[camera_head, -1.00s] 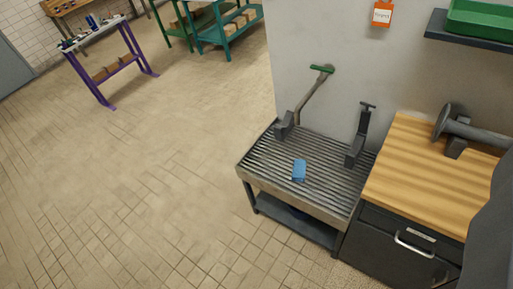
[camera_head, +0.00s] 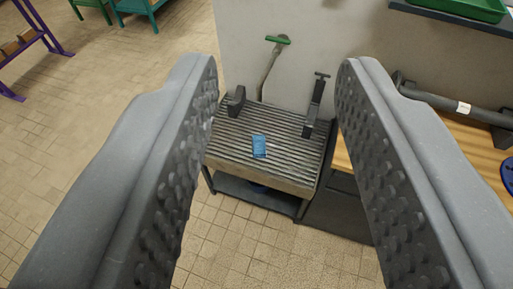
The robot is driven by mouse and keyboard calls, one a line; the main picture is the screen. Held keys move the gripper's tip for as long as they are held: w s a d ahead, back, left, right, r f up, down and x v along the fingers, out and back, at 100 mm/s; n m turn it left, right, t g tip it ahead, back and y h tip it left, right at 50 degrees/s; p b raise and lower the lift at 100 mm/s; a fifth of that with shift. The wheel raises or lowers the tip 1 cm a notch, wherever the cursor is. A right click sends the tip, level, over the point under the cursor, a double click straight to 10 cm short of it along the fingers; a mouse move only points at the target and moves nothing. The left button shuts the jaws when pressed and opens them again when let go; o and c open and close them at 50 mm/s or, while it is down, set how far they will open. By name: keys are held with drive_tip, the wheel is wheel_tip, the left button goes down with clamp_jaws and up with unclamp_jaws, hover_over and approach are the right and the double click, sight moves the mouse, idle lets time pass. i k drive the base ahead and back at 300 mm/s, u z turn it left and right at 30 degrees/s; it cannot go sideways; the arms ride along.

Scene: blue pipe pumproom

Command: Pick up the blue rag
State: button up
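The blue rag (camera_head: 259,146) is a small folded blue piece lying on the slatted top of a low metal grate table (camera_head: 228,146). My gripper (camera_head: 278,85) is open, with its two grey studded fingers wide apart on the left and right of the picture. The rag shows in the gap between the fingers, farther off and below them. Nothing is between the fingers, and they do not touch the rag.
Two dark upright clamps stand on the grate, the left one (camera_head: 237,101) and the right one (camera_head: 314,106). A green-handled lever (camera_head: 277,40) rises behind. A wooden worktop (camera_head: 470,150) with a grey pipe (camera_head: 455,103) is at right. Open tiled floor (camera_head: 120,85) lies left.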

sight(259, 141)
drive_tip(key=u, duration=0.1)
drive_tip(key=i, duration=1)
drive_tip(key=z, duration=0.1)
